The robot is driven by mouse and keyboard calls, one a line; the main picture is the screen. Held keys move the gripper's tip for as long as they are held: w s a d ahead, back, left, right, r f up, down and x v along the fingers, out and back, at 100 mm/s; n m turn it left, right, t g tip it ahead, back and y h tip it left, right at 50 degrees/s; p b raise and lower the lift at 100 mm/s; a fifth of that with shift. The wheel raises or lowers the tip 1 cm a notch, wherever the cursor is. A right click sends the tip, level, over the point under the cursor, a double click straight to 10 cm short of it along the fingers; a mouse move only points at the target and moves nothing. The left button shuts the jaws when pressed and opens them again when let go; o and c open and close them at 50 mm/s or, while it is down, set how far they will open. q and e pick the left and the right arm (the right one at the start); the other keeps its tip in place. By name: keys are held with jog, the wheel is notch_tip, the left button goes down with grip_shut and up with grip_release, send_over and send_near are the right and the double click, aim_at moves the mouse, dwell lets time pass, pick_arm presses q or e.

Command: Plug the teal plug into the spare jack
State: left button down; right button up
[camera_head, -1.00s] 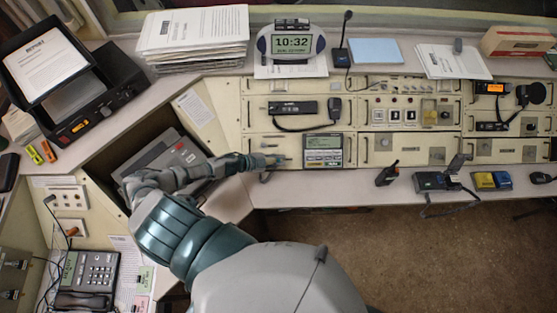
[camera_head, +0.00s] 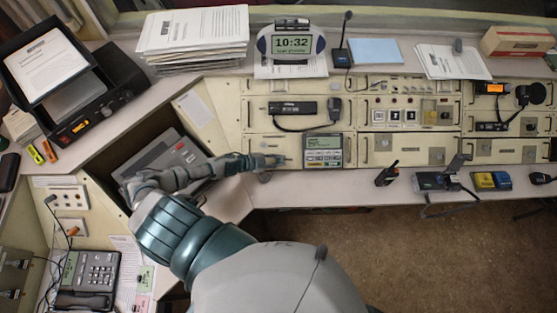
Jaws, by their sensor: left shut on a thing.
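My left arm reaches in from the bottom. Its left gripper (camera_head: 274,160) is at the cream console front, just left of the small grey-green display (camera_head: 323,148). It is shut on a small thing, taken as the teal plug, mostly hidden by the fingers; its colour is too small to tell. A short dark piece hangs just below the fingers. I cannot make out the spare jack, or whether the plug touches the panel. At the left, a jack plate (camera_head: 68,194) has a dark plug at its left, and a lower plate (camera_head: 70,227) has an orange-tipped plug. My right gripper is not in view.
A grey sloped unit (camera_head: 160,150) lies behind my forearm. A desk phone (camera_head: 88,275) and dark cables are at lower left. A handheld radio (camera_head: 387,175) and chargers (camera_head: 491,180) stand on the ledge to the right. The desk ledge (camera_head: 330,186) below the display is clear.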

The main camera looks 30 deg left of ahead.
pick_arm(q)
jog(key=shift+a+f, duration=0.1)
jog(key=shift+f, duration=0.05)
jog(key=c, duration=1)
grip_release()
jog(key=shift+c, duration=0.2)
jog(key=shift+w, duration=0.1)
jog(key=v, duration=0.7)
jog(key=shift+a, duration=0.25)
